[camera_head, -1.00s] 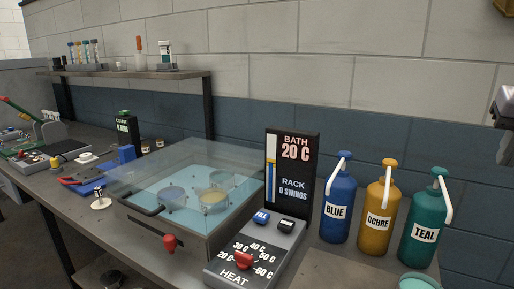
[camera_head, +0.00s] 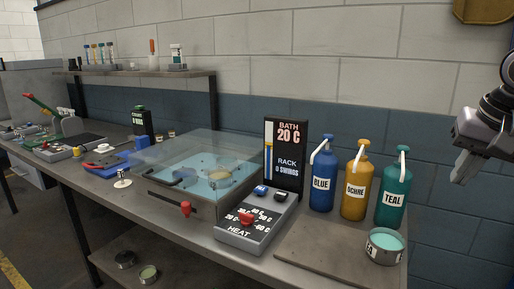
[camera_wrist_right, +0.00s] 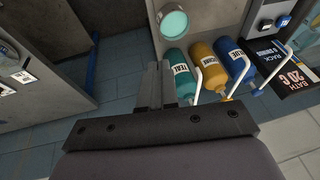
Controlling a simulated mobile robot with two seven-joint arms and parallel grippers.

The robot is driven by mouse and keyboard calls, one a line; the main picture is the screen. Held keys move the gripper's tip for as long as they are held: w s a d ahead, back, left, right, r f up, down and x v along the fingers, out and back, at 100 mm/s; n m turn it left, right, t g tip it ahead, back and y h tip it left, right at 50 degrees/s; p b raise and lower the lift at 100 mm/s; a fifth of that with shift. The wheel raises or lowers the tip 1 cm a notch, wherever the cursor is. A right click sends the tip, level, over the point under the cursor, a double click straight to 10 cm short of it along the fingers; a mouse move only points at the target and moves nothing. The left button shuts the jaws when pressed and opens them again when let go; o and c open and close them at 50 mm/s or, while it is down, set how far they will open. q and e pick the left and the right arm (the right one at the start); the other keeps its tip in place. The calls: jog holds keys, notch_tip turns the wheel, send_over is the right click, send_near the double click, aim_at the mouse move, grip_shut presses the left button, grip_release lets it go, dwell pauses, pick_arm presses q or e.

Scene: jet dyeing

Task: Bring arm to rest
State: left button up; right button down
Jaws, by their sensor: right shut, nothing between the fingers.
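My right gripper (camera_head: 462,172) shows at the right edge of the head view, raised in the air to the right of the teal bottle. It is shut and empty, and its fingers lie together in the right wrist view (camera_wrist_right: 160,68). It is apart from the bench and the bottles. My left gripper is not in view.
A blue bottle (camera_head: 321,183), an ochre bottle (camera_head: 354,190) and a teal bottle (camera_head: 392,200) stand upright near the wall. A cup of teal liquid (camera_head: 385,247) is in front. The heat panel (camera_head: 243,231), bath display (camera_head: 286,150) and clear-lidded bath (camera_head: 160,200) are left.

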jog(key=w+a+f+y, duration=0.2)
jog(key=a+f+y, duration=0.1)
jog(key=a+f, duration=0.4)
jog(key=s+a+f+m+y, duration=0.2)
jog(key=a+m+y, duration=0.3)
jog(key=a, duration=0.3)
jog(key=s+a+f+m+g+y, duration=0.1)
jog(key=s+a+f+m+y, duration=0.2)
jog(key=a+m+y, duration=0.4)
jog(key=s+a+f+m+y, duration=0.2)
jog(key=a+m+y, duration=0.2)
jog(key=a, duration=0.5)
jog(key=d+f+m+t+h, duration=0.5)
jog(key=f+m+t, duration=0.25)
jog(key=m, duration=0.95)
jog(key=d+f+m+t+h, duration=0.4)
jog(key=f+m+t+h, duration=0.3)
jog(key=m, duration=1)
jog(key=s+d+f+m+g+h, duration=0.2)
jog(key=s+d+f+m+g, duration=0.1)
jog(key=s+f+m, duration=0.4)
jog(key=s+d+f+m+g+h, duration=0.2)
jog(key=s+f+m, duration=0.5)
jog(key=f, duration=0.4)
jog(key=shift+s+d+f+g+h, duration=0.2)
jog(key=shift+s+d+g+h, duration=0.2)
jog(key=shift+s+d+g, duration=0.55)
jog(key=shift+w+a, duration=0.15)
jog(key=shift+a, duration=0.1)
